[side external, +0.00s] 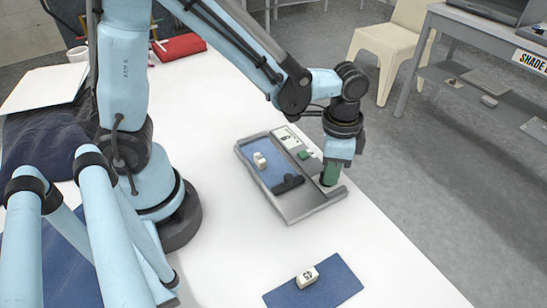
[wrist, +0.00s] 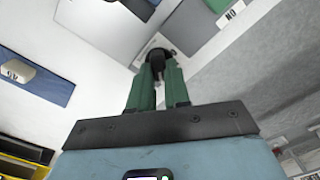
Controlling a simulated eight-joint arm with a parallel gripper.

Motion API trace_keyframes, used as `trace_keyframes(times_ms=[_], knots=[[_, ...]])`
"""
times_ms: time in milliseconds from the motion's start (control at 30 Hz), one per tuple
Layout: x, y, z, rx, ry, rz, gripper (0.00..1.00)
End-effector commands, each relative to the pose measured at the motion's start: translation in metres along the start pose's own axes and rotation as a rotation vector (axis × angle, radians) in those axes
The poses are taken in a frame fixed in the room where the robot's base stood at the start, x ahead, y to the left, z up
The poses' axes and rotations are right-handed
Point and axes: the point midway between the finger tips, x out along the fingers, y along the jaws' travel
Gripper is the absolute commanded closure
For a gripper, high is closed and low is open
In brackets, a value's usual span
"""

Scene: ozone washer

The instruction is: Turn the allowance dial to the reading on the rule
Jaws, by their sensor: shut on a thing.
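My gripper (side external: 331,174) reaches down to the near right end of a grey metal fixture (side external: 300,213). In the wrist view its two green fingers (wrist: 160,78) are shut on a small black dial (wrist: 158,54). The dial is hidden behind the fingers in the side view, and I cannot read its setting. A white card (side external: 289,139) with a dark printed mark lies along the fixture's far right side; this may be the rule, but the print is too small to read surely. A marked white card (wrist: 230,17) also shows in the wrist view.
A cream block (side external: 260,160) and a black piece (side external: 288,184) sit on the fixture's blue bed. A green piece (side external: 304,155) is beside the card. Another cream block (side external: 307,278) stands on a blue mat (side external: 340,278) nearer the front. White tabletop between them is clear.

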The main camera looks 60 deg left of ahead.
Motion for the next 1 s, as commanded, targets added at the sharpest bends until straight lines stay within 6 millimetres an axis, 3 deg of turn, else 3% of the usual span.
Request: trace_keyframes(times_ms=[333,900,933,1000], knots=[[-0.0003,0.0010,0.0000,0.145,0.000,0.000,1.00],[-0.0003,0.0008,-0.0001,0.173,0.000,-0.001,1.00],[-0.0003,0.0008,-0.0001,0.173,0.000,-0.001,0.79],[-0.0002,0.0008,-0.0001,0.172,0.000,-0.001,0.68]])
